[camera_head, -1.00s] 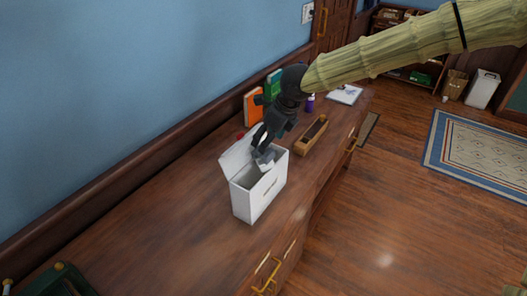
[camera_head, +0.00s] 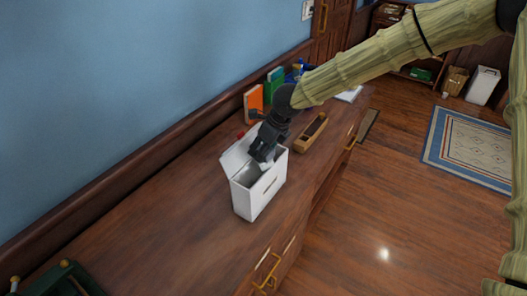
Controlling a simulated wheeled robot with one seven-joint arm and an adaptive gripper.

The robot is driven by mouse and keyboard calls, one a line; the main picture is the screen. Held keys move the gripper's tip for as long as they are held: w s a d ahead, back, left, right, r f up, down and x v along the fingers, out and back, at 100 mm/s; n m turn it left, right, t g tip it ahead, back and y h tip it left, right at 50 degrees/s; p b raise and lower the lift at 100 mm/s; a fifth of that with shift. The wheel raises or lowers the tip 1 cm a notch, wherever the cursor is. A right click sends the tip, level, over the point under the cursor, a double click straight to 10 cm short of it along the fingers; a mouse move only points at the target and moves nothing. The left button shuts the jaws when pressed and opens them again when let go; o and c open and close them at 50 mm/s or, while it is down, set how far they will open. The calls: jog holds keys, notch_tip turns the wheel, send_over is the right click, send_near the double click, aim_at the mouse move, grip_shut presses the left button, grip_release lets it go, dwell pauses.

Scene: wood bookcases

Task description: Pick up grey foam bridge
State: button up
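A white open-topped box (camera_head: 258,198) stands on the long wooden cabinet top, its lid flap tilted up at the left. A small light grey piece (camera_head: 265,164), seemingly the grey foam bridge, shows at the far end of the box opening, just under my gripper. My black gripper (camera_head: 261,157) points down into the far part of the box, its fingertips at the grey piece. The fingers overlap the piece and are small and dark, so I cannot tell whether they are open or closed on it.
A wooden tray-like holder (camera_head: 312,133) lies right of the box. Orange (camera_head: 253,103) and green (camera_head: 274,86) books stand by the wall behind. A dark green object (camera_head: 62,281) is at the near left. The cabinet top left of the box is clear.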

jog(key=c, duration=0.3)
jog(key=shift+r, duration=0.1)
jog(key=shift+r+b, duration=0.35)
jog(key=shift+r, duration=0.15)
jog(key=shift+b+v, duration=0.7)
jog(key=shift+v, duration=0.5)
jog(key=s+d+b, duration=0.1)
jog(key=s, duration=0.3)
jog(key=s+d+r+b, duration=0.1)
jog(key=s+d+b, duration=0.1)
jog(key=s, duration=0.3)
jog(key=s+d+b, duration=0.1)
jog(key=s+d, duration=0.1)
jog(key=s, duration=0.3)
jog(key=shift+s+r, duration=0.15)
jog(key=shift+r, duration=0.15)
jog(key=shift+d+f, duration=0.1)
